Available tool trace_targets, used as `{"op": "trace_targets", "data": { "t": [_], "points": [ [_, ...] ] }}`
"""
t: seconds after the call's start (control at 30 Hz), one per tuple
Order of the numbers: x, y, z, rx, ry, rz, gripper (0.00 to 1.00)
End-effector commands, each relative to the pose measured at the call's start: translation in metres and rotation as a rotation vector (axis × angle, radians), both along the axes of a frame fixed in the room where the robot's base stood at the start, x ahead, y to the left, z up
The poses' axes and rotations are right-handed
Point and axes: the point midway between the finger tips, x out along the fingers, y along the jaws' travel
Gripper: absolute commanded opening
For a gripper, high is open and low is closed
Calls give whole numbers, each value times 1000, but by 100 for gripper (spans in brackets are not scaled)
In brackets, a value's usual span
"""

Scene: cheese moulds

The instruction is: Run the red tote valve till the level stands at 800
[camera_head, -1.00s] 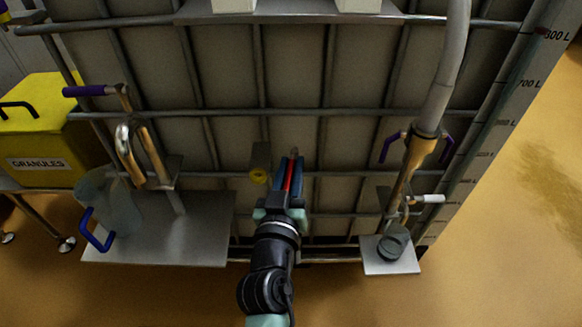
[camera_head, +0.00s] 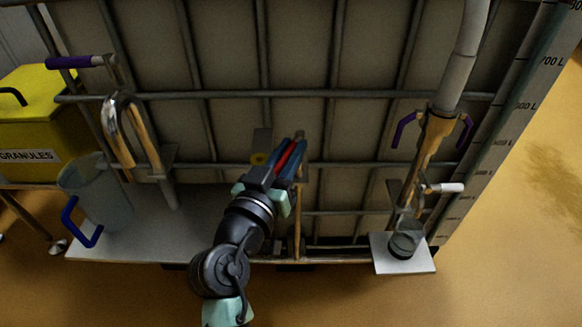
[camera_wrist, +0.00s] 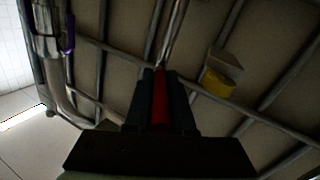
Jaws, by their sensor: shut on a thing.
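The red valve handle (camera_head: 286,157) sits between the fingers of my gripper (camera_head: 291,153), low on the front of the caged tote (camera_head: 300,60). My gripper is shut on it. In the wrist view the red handle (camera_wrist: 160,97) runs between the two dark fingers, with a metal rod beyond it. The level scale (camera_head: 525,105) runs down the tote's right edge, with 700 L readable and the 800 mark cut off at the top. I cannot make out the liquid level. A thin tan upright strip (camera_head: 297,225) shows below the handle; I cannot tell whether it is pipe or stream.
A yellow granules box (camera_head: 40,120) is far left. A hose fitting (camera_head: 435,130) hangs at right above a small plate (camera_head: 425,265).

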Motion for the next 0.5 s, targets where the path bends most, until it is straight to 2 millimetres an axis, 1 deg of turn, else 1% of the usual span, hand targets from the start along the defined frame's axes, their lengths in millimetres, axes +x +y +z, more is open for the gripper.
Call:
{"op": "trace_targets", "data": {
  "t": [0.03, 0.5],
  "points": [
    [1, 4, -6, -1, -6, -28, 0],
    [9, 15, -2, -2, -2, -422, 0]
  ]
}}
